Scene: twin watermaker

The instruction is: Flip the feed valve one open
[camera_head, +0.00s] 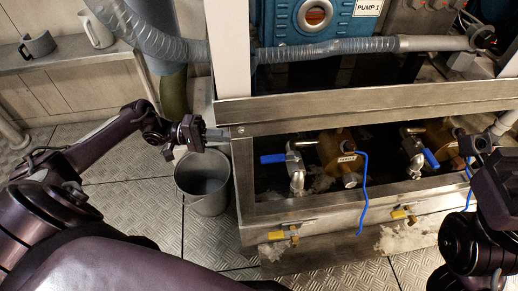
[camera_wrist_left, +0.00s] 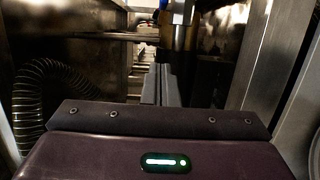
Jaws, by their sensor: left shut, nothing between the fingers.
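A valve with a blue lever (camera_head: 272,158) and a pale metal body (camera_head: 296,172) stands at the left of the open metal trough, below the PUMP 1 label. Its lever points left, roughly level. A second blue-lever valve (camera_head: 431,159) stands further right, its lever slanted. No readable tag names feed valve one. My left gripper (camera_head: 218,135) is shut and empty, left of the first lever and apart from it, by the frame's corner. Its closed fingers (camera_wrist_left: 161,86) show in the left wrist view. My right gripper (camera_head: 480,150) is at the right edge; its fingers are not clear.
A metal bucket (camera_head: 203,180) stands on the floor below my left gripper. A metal beam (camera_head: 380,104) crosses above the valves, and a white post (camera_head: 230,50) rises at left. Small yellow-handled valves (camera_head: 277,235) and a blue cable (camera_head: 363,190) are at the trough's front.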

